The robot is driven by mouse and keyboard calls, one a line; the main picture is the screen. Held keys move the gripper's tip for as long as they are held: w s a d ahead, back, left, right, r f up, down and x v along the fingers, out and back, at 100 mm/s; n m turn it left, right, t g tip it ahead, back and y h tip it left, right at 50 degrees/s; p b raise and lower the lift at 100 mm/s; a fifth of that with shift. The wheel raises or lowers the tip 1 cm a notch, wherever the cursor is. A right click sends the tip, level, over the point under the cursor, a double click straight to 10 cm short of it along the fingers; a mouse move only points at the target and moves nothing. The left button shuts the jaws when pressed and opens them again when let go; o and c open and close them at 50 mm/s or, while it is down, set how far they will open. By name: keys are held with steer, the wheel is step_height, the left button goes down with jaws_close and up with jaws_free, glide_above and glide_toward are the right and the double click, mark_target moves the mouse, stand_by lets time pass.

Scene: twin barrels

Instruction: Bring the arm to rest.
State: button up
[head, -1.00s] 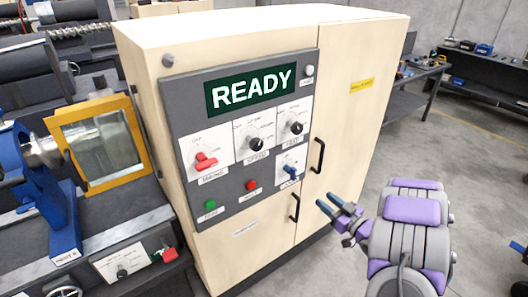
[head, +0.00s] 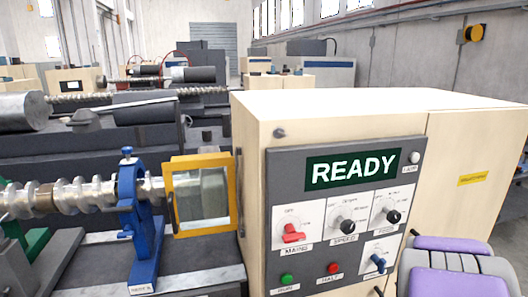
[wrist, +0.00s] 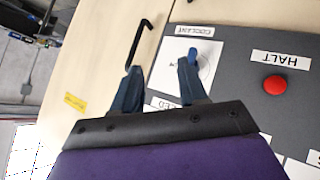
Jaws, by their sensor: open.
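My gripper (wrist: 159,70) shows in the wrist view, with its two dark blue fingers apart and nothing between them. They point toward the cabinet front, near the blue coolant knob (wrist: 193,56) and a black door handle (wrist: 138,45). I cannot tell from this view how far the tips are from the panel. In the head view only my grey and purple arm shows at the lower right, and the fingers are out of view. The control panel (head: 278,215) on the beige cabinet (head: 255,115) carries a display (head: 352,170) reading READY.
The red mains switch (head: 293,234), green button (head: 287,280) and red halt button (head: 333,268) sit on the panel. A machine with a yellow-framed window (head: 168,205) and a blue stand (head: 135,225) is at left.

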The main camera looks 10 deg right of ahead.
steer(key=s+a+r+g+y, duration=0.2)
steer(key=s+a+g, duration=0.3)
steer(key=s+a, duration=0.9)
steer(key=s+a+r+g+y, duration=0.1)
steer(key=s+a+g+y, duration=0.3)
steer(key=s+a, duration=1.1)
steer(key=a, duration=0.6)
steer(key=shift+a+r+g, duration=0.3)
steer(key=shift+r+g, duration=0.1)
steer(key=shift+o, duration=0.3)
steer(key=shift+w, duration=0.1)
